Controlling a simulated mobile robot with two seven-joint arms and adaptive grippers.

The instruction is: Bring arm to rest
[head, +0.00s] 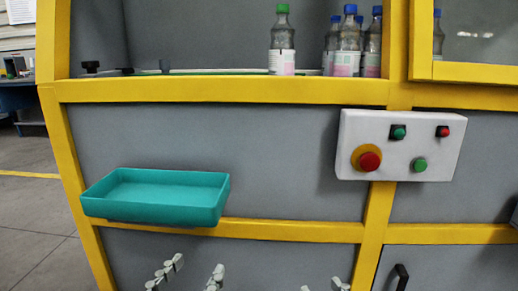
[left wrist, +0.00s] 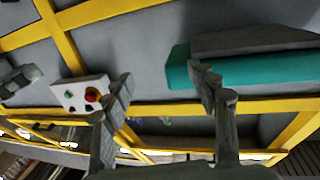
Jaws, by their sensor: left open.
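My left gripper (head: 190,275) shows at the bottom edge of the head view, below the teal tray and apart from it. Its two fingers stand apart with nothing between them. In the left wrist view the left gripper (left wrist: 164,88) is also open and empty, with the machine front beyond. Only the fingertips of my right gripper (head: 322,286) show at the bottom edge, to the right of the left gripper. They stand apart, with nothing visible between them. The rest of both arms is out of the head view.
A teal tray (head: 155,212) is mounted on the yellow-framed grey machine. A white control box (head: 401,145) with a red stop button (head: 369,160) sits to its right. Several bottles, one a green-capped bottle (head: 282,40), stand on the ledge above. Open floor (head: 35,215) lies at left.

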